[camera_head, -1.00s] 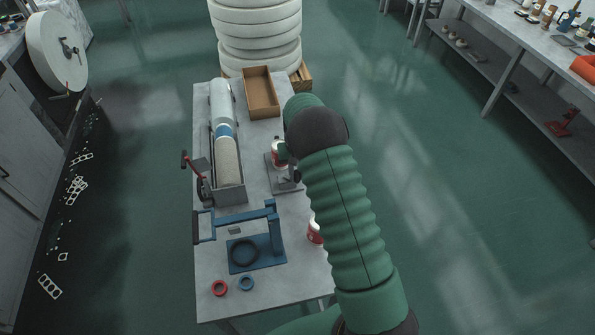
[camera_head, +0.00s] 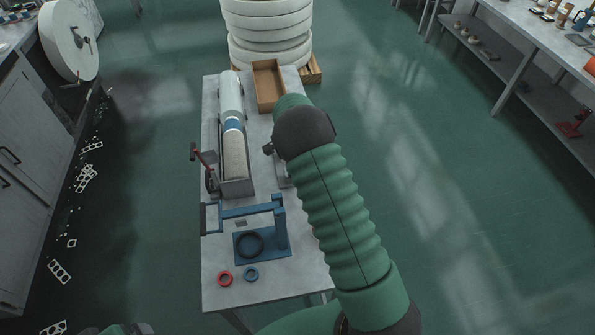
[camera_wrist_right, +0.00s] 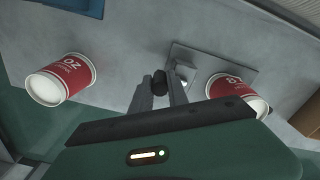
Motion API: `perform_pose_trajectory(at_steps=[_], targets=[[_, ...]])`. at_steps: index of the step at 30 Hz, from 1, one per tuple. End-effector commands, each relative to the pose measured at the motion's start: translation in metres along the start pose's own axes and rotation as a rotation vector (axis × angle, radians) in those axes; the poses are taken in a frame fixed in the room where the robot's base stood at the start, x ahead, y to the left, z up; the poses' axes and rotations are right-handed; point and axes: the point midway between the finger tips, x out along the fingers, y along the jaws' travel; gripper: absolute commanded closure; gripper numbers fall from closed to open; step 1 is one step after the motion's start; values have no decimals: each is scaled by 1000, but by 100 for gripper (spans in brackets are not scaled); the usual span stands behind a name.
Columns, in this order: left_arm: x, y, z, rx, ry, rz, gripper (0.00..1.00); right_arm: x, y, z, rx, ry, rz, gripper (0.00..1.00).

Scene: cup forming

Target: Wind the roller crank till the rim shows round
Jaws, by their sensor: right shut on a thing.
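In the right wrist view my right gripper (camera_wrist_right: 162,88) is shut on a small black knob (camera_wrist_right: 159,77), which I take to be the crank handle. A grey metal plate (camera_wrist_right: 190,58) lies just behind it. A red and white paper cup (camera_wrist_right: 228,84) is at that plate, partly hidden by my gripper body; its rim cannot be judged. Another red and white cup (camera_wrist_right: 64,76) is apart at the left. In the head view my right arm hides the cups and gripper, and only an edge of the grey station (camera_head: 281,176) shows.
Open floor lies to the right.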

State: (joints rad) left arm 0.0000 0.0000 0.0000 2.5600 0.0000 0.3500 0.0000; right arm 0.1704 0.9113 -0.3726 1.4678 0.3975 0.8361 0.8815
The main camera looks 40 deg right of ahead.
Motion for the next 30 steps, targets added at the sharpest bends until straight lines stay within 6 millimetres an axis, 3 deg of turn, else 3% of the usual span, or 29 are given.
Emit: perform_pose_trajectory(at_steps=[30], targets=[[-13,0,-3,0,0,0,0,3,-33,20,959,-2,7,100]])
